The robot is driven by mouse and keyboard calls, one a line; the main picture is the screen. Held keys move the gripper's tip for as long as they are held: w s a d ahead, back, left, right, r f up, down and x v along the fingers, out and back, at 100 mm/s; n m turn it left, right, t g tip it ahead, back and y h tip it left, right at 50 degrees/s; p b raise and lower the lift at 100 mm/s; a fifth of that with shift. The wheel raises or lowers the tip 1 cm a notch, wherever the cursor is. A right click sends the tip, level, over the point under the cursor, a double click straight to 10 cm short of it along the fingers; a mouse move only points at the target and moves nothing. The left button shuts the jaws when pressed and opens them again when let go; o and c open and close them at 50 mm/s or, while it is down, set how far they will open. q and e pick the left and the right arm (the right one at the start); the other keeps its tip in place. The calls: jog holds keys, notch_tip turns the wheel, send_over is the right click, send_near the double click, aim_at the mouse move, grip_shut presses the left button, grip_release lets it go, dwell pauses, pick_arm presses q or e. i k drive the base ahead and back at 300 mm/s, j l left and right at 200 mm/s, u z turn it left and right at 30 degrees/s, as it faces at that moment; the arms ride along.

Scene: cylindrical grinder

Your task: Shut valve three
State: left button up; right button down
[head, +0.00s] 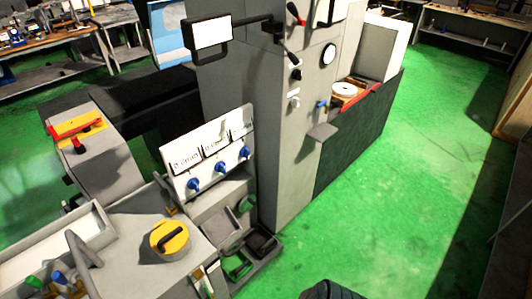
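A tilted white panel (209,150) with three dark-framed displays or labels stands at the centre left, in front of the tall grey machine. Three blue valve handles stick out below them: a left one (193,185), a middle one (219,168) and a right one (245,153). The markings are too small to read, so I cannot tell from them which is valve three. I cannot tell how far each valve is turned. Neither of my grippers shows in the head view.
Dark and green bins (238,264) stand below the panel. The tall grey machine (290,165) rises behind it. Green floor (400,200) is open to the right.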

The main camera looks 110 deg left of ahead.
aim_at(244, 152)
jog(key=u, duration=3.9)
jog(key=i+l+u, duration=0.2)
jog(key=i+l, duration=0.25)
jog(key=l, duration=0.15)
